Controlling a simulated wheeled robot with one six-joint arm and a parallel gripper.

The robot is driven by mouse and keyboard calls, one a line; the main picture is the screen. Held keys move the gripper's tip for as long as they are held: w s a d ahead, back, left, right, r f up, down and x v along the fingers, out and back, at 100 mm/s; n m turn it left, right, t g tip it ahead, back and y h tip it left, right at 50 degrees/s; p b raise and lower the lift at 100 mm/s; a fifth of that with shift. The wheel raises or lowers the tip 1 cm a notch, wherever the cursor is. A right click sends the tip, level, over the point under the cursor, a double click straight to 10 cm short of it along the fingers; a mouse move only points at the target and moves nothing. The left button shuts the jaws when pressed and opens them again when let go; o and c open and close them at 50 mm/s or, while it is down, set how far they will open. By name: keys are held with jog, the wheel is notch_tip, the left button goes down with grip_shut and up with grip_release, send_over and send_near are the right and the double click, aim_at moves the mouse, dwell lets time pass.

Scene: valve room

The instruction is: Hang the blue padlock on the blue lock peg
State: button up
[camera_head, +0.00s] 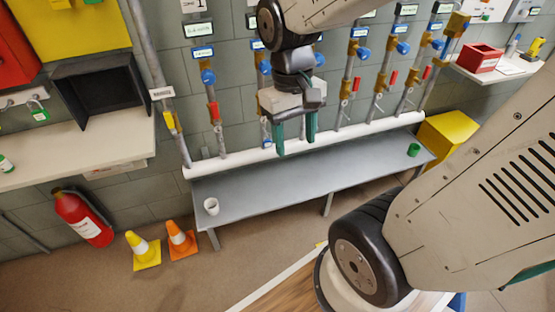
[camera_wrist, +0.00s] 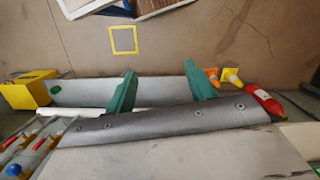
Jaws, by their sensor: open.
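My gripper (camera_head: 296,148) is open, its two green fingers pointing down in front of the wall pipes, above the grey bench. In the wrist view the fingers (camera_wrist: 162,88) are apart with nothing held between them. A small blue item (camera_head: 266,144) shows low on the pipe just left of my gripper; it may be the blue padlock, but it is too small to tell. A peg rail (camera_head: 14,101) is on the wall at the far left with a green padlock (camera_head: 40,112) hanging from it. I cannot make out a blue peg.
Pipes with blue and red valves line the wall. A black open box (camera_head: 100,90) stands on the left shelf. Cones (camera_head: 144,250) and a fire extinguisher (camera_head: 82,217) are on the left.

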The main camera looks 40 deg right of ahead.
jog(key=w+d+f, duration=0.4)
jog(key=w+f, duration=0.6)
jog(key=f, duration=0.2)
jog(key=m+t+h, duration=0.2)
jog(key=t+h, duration=0.3)
jog(key=t, duration=1.4)
send_near(268, 143)
jog(key=shift+x, duration=5.8)
jog(key=shift+f, duration=0.15)
